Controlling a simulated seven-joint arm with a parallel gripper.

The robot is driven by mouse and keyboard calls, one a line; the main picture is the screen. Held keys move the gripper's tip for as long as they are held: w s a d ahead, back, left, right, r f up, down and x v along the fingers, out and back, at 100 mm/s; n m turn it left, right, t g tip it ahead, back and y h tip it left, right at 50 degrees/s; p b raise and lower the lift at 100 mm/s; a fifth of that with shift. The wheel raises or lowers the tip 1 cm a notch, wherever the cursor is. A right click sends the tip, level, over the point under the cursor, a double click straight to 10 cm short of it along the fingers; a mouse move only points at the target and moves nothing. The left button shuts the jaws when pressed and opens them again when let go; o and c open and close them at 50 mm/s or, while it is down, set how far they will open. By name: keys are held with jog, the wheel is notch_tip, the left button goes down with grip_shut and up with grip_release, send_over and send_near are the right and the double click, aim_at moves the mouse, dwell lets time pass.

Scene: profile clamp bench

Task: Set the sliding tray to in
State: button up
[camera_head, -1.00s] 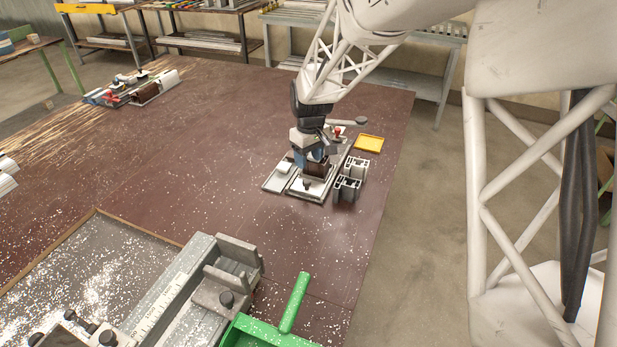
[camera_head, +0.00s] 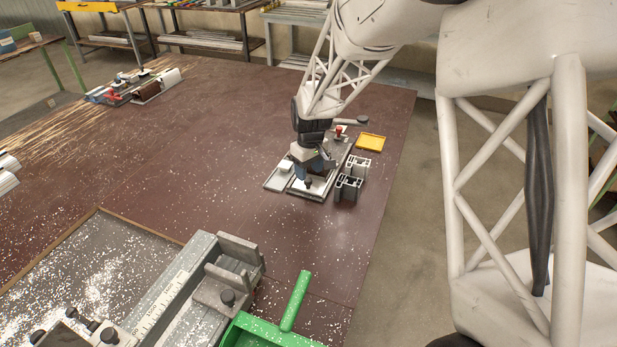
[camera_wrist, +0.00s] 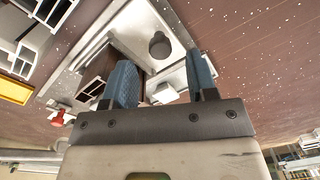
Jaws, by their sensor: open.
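The sliding tray (camera_head: 316,190) is a pale metal plate with a dark round knob (camera_head: 308,184) near its front end. It sits at the front of the clamp fixture on the brown bench. The wrist view also shows the tray (camera_wrist: 128,24) and its knob (camera_wrist: 160,45). My gripper (camera_wrist: 162,70) is open, its two blue fingers apart with nothing held between them. In the head view, my gripper (camera_head: 313,172) is low over the fixture, just behind the knob. It hides part of the brown block there. I cannot tell whether a finger touches the tray.
Grey slotted profiles (camera_head: 348,187) stand just right of the fixture, with a yellow tray (camera_head: 370,141) behind them. A red knob (camera_head: 338,131) is at the fixture's back. A green dustpan (camera_head: 292,305) and a grey vise (camera_head: 225,285) are in the foreground. The bench between is clear.

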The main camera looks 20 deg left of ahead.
aim_at(308, 180)
jog(key=shift+s+f, duration=0.1)
jog(key=shift+f, duration=1.45)
grip_shut()
